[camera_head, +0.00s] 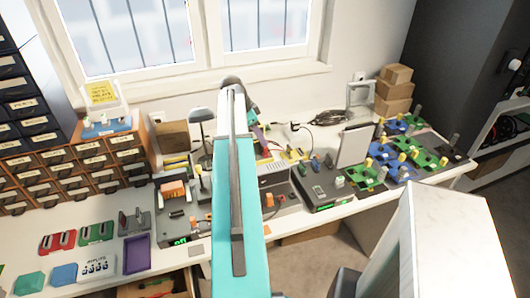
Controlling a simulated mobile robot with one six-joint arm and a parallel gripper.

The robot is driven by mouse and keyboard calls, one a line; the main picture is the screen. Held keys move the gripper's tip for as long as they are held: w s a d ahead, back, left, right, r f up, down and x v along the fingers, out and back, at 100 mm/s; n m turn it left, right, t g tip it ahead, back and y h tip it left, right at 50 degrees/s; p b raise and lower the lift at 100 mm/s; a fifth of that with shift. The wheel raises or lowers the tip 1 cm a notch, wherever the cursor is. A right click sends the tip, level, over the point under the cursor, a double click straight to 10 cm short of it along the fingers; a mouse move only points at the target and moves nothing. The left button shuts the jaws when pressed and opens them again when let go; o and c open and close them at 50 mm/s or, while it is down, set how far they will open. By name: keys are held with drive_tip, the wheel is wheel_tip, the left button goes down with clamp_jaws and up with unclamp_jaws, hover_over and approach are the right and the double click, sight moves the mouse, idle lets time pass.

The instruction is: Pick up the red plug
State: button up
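I cannot make out a red plug for certain. A red block with slots (58,241) lies on the left part of the bench, beside a similar green block (97,232). My teal arm rises through the middle of the view and hides part of the bench behind it. Past its dark upper joint, a smaller part of the arm seems to bend down toward the bench. My gripper's fingers are not clear there, so I cannot tell whether they are open or shut, or hold anything.
A white bench (200,250) runs below the window. Drawer units (75,170) stand at the left. Grey devices (322,186) fill the middle, and green and blue boards (405,172) lie at the right. Small cartons (393,92) are stacked at the back. A pale box-like shape (455,240) blocks the lower right.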

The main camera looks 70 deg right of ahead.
sight(265, 151)
drive_tip(key=shift+f, duration=0.1)
drive_tip(key=shift+p+x, duration=1.15)
drive_tip(key=shift+x, duration=1.35)
drive_tip(key=shift+w, duration=0.15)
clamp_jaws()
